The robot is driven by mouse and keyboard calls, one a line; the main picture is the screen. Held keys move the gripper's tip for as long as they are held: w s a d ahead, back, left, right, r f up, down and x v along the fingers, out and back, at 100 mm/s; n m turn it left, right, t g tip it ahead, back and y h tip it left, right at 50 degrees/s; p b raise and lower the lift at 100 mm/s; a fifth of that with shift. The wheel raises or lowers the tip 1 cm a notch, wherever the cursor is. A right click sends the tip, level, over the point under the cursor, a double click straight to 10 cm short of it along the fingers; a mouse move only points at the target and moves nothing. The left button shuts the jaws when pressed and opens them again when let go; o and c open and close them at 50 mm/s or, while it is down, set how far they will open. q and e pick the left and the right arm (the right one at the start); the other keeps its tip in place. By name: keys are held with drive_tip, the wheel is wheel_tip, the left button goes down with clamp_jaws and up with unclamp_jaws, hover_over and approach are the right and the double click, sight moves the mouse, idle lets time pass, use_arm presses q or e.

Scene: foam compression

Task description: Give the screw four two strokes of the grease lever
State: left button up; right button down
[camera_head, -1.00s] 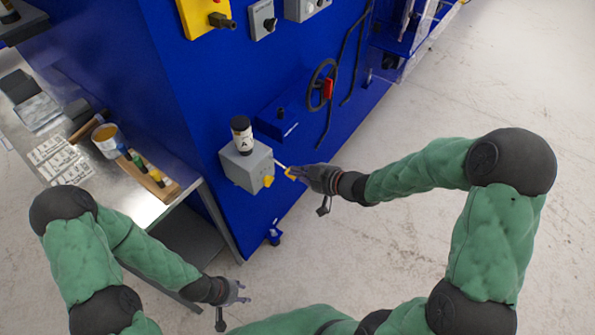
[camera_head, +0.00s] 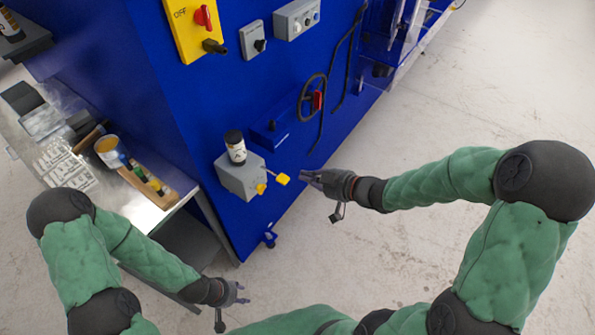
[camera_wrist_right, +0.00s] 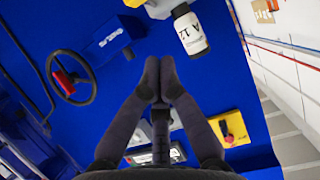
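A grey grease box (camera_head: 240,178) is mounted on the blue machine's side, with a dark-capped bottle (camera_head: 235,147) on top. A thin rod sticks out of it and ends in a yellow lever knob (camera_head: 282,179). A second yellow part (camera_head: 261,188) sits on the box's front. My right gripper (camera_head: 304,177) is just right of the lever knob, apart from it. My left gripper (camera_head: 243,291) is low, open and empty. I cannot identify screw four.
A handwheel with a red handle (camera_head: 317,100) is on the machine above right. A yellow panel with a red switch (camera_head: 203,17) and grey control boxes (camera_head: 296,19) are higher up. A metal bench (camera_head: 150,212) with a tin and brushes stands left. The floor at right is clear.

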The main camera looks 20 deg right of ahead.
use_arm(q)
drive_tip(key=shift+r, duration=0.35)
use_arm(e)
drive_tip(key=shift+v, duration=0.95)
drive_tip(key=shift+r, duration=0.1)
idle(0.8)
